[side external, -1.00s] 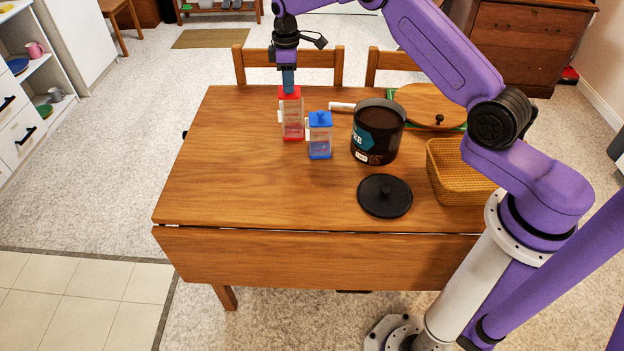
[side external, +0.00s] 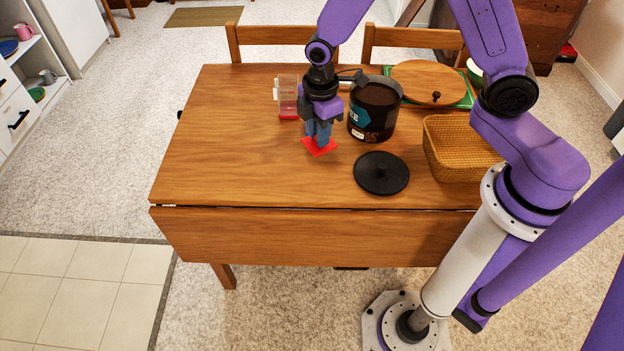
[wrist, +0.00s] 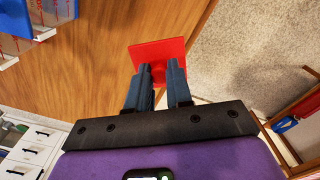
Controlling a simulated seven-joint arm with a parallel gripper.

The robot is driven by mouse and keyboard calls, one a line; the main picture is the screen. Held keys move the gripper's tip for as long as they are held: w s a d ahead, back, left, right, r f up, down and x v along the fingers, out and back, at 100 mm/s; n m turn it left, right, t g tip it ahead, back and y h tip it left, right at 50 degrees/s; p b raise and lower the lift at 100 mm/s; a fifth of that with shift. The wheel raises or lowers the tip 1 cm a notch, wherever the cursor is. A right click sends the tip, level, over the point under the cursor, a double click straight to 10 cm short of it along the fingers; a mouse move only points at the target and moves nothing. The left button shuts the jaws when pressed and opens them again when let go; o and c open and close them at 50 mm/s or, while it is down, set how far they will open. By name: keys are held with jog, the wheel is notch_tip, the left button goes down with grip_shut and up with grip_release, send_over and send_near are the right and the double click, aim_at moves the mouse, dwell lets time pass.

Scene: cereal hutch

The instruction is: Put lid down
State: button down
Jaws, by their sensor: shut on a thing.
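My gripper (side external: 320,132) is shut on a square red lid (side external: 319,147), over the table just left of the dark canister. The lid is tilted in the side view; I cannot tell whether it touches the table. In the wrist view the red lid (wrist: 152,60) sits at the fingertips of my gripper (wrist: 160,70). The clear container with a red base (side external: 288,98) stands open-topped behind and left of my gripper. The blue-lidded container is hidden behind my gripper in the side view; its blue lid (wrist: 8,55) shows in the wrist view's left corner.
An open dark canister (side external: 373,110) stands close on the right. A round black lid (side external: 381,173) lies in front of it, beside a wicker basket (side external: 455,160). A round wooden board (side external: 425,80) is behind. The table's left and front (side external: 230,165) are clear.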

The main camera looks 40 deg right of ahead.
aim_at(330, 147)
jog(key=s+d+n, duration=0.2)
jog(key=s+d, duration=0.1)
jog(key=s, duration=0.9)
jog(key=w+f, duration=0.1)
jog(key=w, duration=0.2)
jog(key=w+a+f, duration=0.1)
jog(key=w+f, duration=0.1)
jog(key=w, duration=0.1)
jog(key=w+a+f, duration=0.1)
jog(key=w, duration=0.2)
jog(key=shift+w+a+f, duration=0.1)
jog(key=shift+a+f, duration=0.05)
jog(key=w+f, duration=0.2)
jog(key=w+a+f, duration=0.1)
jog(key=f, duration=0.1)
jog(key=shift+w+f, duration=0.35)
jog(key=shift+f, duration=0.05)
jog(key=shift+w+a+f, duration=0.15)
jog(key=shift+w+f, duration=0.1)
jog(key=shift+f, duration=0.1)
jog(key=shift+w+f, duration=0.1)
jog(key=shift+f, duration=1.55)
